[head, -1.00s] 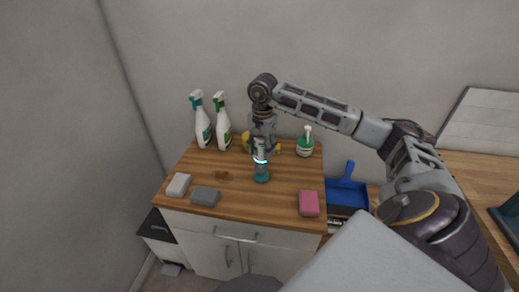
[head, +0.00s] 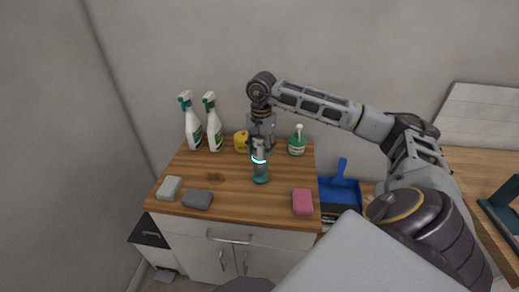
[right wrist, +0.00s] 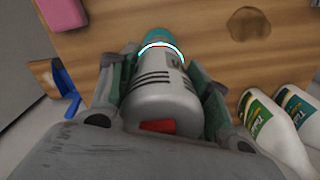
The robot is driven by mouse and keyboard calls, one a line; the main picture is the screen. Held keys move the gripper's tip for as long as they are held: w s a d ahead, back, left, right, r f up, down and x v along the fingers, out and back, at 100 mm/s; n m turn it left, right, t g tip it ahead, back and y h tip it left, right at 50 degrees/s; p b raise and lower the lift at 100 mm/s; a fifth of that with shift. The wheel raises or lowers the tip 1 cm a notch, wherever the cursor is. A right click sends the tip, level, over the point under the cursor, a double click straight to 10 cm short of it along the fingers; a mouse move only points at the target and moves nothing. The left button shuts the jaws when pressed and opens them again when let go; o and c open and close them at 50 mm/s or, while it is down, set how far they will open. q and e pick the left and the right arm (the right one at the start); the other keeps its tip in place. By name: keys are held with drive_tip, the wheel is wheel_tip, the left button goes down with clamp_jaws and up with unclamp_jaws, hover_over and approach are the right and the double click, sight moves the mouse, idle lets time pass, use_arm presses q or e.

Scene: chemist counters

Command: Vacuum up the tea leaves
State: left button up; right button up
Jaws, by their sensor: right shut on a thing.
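My right gripper (head: 260,143) is shut on a small handheld vacuum (head: 260,167), with a grey body, a glowing ring and a teal nozzle pointing down. The vacuum also shows between the fingers in the right wrist view (right wrist: 160,90). Its nozzle is over the middle of the wooden counter top; I cannot tell whether it touches the wood. The tea leaves (head: 215,178) are a flat brown patch on the wood, left of the nozzle and apart from it. The patch also shows at the top right of the right wrist view (right wrist: 250,22). My left gripper is out of view.
Two spray bottles (head: 203,128) stand at the back left. A yellow item (head: 241,142) and a green bottle (head: 297,145) stand behind the vacuum. Grey sponges (head: 197,199) and a pink sponge (head: 303,202) lie near the front edge. A blue dustpan (head: 340,193) is right of the cabinet.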

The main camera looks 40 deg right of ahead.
drive_tip(key=shift+w+d, duration=0.15)
drive_tip(key=shift+w, duration=0.05)
idle(0.5)
use_arm(q)
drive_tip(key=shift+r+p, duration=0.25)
drive_tip(key=shift+p, duration=0.05)
use_arm(e)
drive_tip(key=shift+w+d, duration=1.05)
drive_tip(key=shift+d, duration=0.2)
drive_tip(key=shift+w+d, duration=0.1)
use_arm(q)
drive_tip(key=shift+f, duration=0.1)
use_arm(e)
drive_tip(key=shift+d, duration=0.15)
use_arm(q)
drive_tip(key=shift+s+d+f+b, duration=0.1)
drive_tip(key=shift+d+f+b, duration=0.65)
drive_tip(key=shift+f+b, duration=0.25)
use_arm(e)
drive_tip(key=shift+s+d, duration=1.1)
drive_tip(key=shift+s, duration=0.3)
drive_tip(key=shift+s+a, duration=0.1)
